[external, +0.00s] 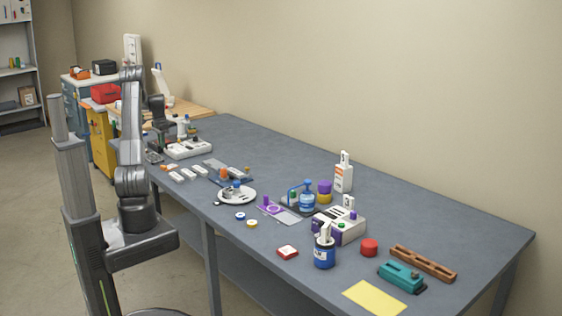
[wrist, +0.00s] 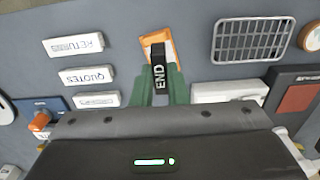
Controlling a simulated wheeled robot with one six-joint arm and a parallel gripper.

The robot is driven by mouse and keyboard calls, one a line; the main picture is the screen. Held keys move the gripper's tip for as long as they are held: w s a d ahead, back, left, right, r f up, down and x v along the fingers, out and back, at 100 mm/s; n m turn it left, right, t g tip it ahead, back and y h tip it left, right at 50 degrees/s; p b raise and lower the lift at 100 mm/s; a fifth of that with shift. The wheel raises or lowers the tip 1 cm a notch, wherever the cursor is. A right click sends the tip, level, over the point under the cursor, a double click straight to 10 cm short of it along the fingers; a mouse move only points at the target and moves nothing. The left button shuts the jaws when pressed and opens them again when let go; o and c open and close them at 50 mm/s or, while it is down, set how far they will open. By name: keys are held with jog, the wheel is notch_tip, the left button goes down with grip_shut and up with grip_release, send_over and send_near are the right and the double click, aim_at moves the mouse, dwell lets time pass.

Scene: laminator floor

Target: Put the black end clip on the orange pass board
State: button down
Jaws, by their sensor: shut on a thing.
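The black end clip (wrist: 160,78), lettered END in white, is between the green fingers of my gripper (wrist: 160,88) in the wrist view. My gripper is shut on it. The orange pass board (wrist: 154,39), with a pale border, lies on the grey surface just beyond the fingertips. The clip overlaps its lower middle in the picture and hides part of it. I cannot tell whether the clip touches the board or is above it. In the external view my arm reaches over the far end of the bench, and the clip is too small to make out.
White label blocks, one reading QUOTES (wrist: 88,76), lie left of the board. A wire-mesh grille (wrist: 251,40) is to its right, and a white box (wrist: 228,92) is near the right finger. The long grey bench (external: 300,170) holds several other items towards the near end.

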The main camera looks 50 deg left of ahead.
notch_tip(320, 180, down, 7)
jog(key=shift+f+p, duration=0.2)
jog(key=shift+p, duration=0.45)
jog(key=shift+f+b, duration=0.5)
jog(key=shift+f, duration=0.1)
jog(key=shift+f, duration=0.1)
jog(key=c, duration=1.4)
grip_release()
jog(key=shift+c, duration=0.2)
